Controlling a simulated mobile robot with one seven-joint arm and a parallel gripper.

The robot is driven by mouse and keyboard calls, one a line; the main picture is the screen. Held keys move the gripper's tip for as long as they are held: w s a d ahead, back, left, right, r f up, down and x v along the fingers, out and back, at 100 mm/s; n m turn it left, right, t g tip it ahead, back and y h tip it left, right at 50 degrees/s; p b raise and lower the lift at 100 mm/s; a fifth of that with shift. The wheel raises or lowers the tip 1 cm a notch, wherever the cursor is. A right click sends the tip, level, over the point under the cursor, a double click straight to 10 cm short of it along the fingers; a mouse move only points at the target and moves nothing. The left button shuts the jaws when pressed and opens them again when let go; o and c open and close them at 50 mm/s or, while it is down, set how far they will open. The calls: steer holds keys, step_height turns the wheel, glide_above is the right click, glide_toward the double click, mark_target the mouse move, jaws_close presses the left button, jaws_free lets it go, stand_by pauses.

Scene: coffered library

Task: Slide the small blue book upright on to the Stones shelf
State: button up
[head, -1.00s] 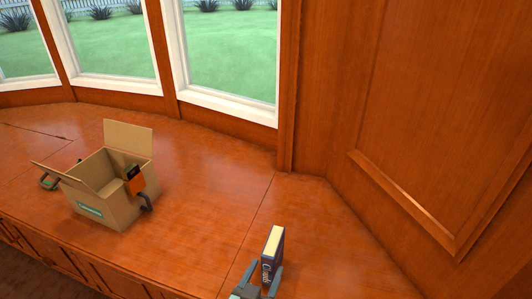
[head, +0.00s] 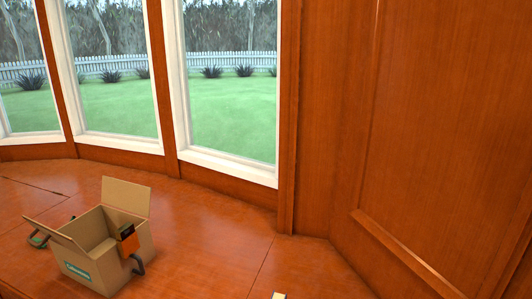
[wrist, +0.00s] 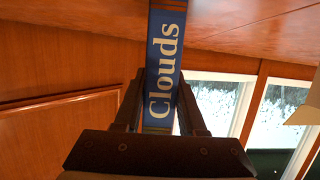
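The small blue book (wrist: 163,70) has "Clouds" in pale letters on its spine. In the wrist view it runs up from the top middle down between the two fingers of my gripper (wrist: 162,78). The fingertips lie close against both its sides, and my gripper looks shut on it. In the head view only the book's pale top (head: 279,296) shows at the bottom edge; the rest of it and my gripper are out of that picture. The Stones shelf is not in view.
An open cardboard box (head: 128,262) with a teal label stands on the wooden window seat (head: 215,250) at the left. Wood panelling (head: 445,130) rises at the right. The seat between box and book is clear.

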jaws_close()
steer(key=shift+r, duration=0.4)
steer(key=shift+s, duration=0.1)
steer(key=s+a+b, duration=0.1)
steer(key=s+a, duration=0.1)
steer(key=s, duration=0.5)
steer(key=s+a+b, duration=0.1)
steer(key=s+a, duration=0.1)
steer(key=s, duration=0.5)
steer(key=shift+a, duration=0.35)
